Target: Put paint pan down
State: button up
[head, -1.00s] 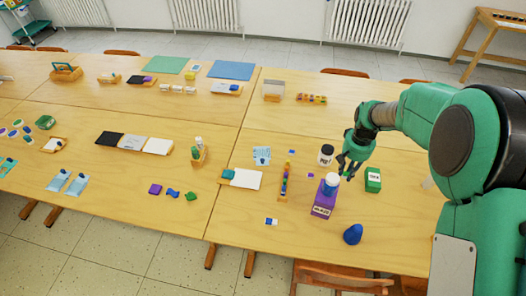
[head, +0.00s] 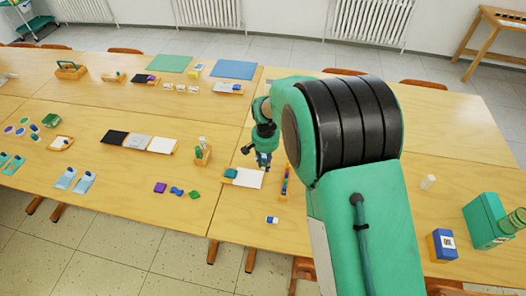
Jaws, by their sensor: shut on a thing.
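My gripper (head: 262,163) is low over the table, just behind a white sheet (head: 250,180) that has a teal block at its left end. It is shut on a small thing. The held paint pan is mostly hidden by the fingers, so its colour and shape are unclear. A narrow holder with a row of coloured pieces (head: 286,181) lies to the right of the gripper, close to my arm. I cannot tell whether the held piece touches the table.
A wooden holder with small bottles (head: 202,155) stands to the left. A purple block (head: 160,188) and a small blue-and-white block (head: 272,220) lie in front. A blue-and-yellow box (head: 441,246) stands at the right. My arm hides much of the right table.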

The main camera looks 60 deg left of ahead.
jog(key=f, duration=0.3)
jog(key=s+f, duration=0.1)
jog(key=f, duration=0.5)
jog(key=shift+s+a+f, duration=0.2)
jog(key=shift+s+a, duration=0.05)
jog(key=shift+a, duration=0.15)
jog(key=shift+a, duration=0.1)
jog(key=shift+w+a+f+b, duration=0.25)
jog(key=shift+w+a, duration=0.8)
jog(key=shift+a, duration=1.35)
jog(key=shift+w+a+f+b, duration=0.3)
jog(key=shift+w+a, duration=0.8)
jog(key=shift+a, duration=1.35)
jog(key=shift+w+a+f+b, duration=0.25)
jog(key=shift+w+a, duration=0.8)
jog(key=shift+a, duration=1.35)
jog(key=shift+f, duration=1.7)
jog(key=shift+f+b, duration=0.15)
jog(key=shift+b, duration=0.2)
